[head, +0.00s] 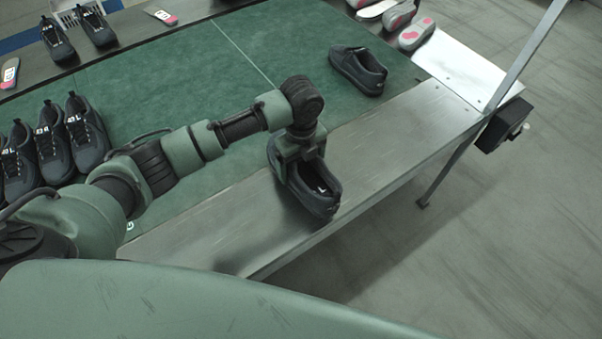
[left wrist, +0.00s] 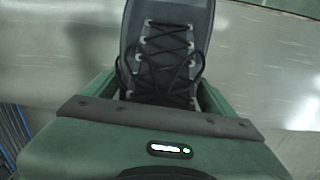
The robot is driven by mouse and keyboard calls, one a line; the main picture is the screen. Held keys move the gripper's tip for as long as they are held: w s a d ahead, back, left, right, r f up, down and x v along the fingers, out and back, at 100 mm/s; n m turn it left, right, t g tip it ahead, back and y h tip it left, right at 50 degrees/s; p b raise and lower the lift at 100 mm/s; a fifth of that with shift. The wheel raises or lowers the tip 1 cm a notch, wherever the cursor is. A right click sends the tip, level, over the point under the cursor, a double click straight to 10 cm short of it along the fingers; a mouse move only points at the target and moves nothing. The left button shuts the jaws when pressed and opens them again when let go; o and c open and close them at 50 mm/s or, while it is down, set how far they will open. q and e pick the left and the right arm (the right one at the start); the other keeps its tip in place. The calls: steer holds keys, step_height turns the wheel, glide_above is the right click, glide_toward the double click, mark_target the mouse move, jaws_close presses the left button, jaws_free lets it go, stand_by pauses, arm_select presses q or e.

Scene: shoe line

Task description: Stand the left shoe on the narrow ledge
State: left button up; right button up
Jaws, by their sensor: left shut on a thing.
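The left shoe (head: 318,199), dark grey with an "L" mark inside its opening, is held by my left gripper (head: 300,147). In the left wrist view the shoe (left wrist: 166,45) shows its black laces between the green fingers of the gripper (left wrist: 160,100). The shoe is upright over the narrow metal ledge (head: 225,217), its opening towards the ledge's outer edge. I cannot tell whether its sole touches the ledge. The ledge also shows behind it in the left wrist view (left wrist: 60,55). My right gripper is not in view.
Another dark shoe (head: 358,70) stands on the green mat (head: 180,80) near the ledge. Several laced shoes (head: 50,145) stand at the left. Grey-and-pink soles (head: 415,34) lie at the top right. A post with a black box (head: 503,125) stands at the ledge's far end. Ledge parts on both sides are clear.

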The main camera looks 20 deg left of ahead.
mark_target(301, 173)
arm_select(q)
steer(key=shift+f, duration=2.25)
steer(key=shift+f, duration=0.15)
steer(key=o, duration=1.7)
step_height(301, 173, up, 12)
steer(key=shift+r+b, duration=0.15)
steer(key=shift+b, duration=0.2)
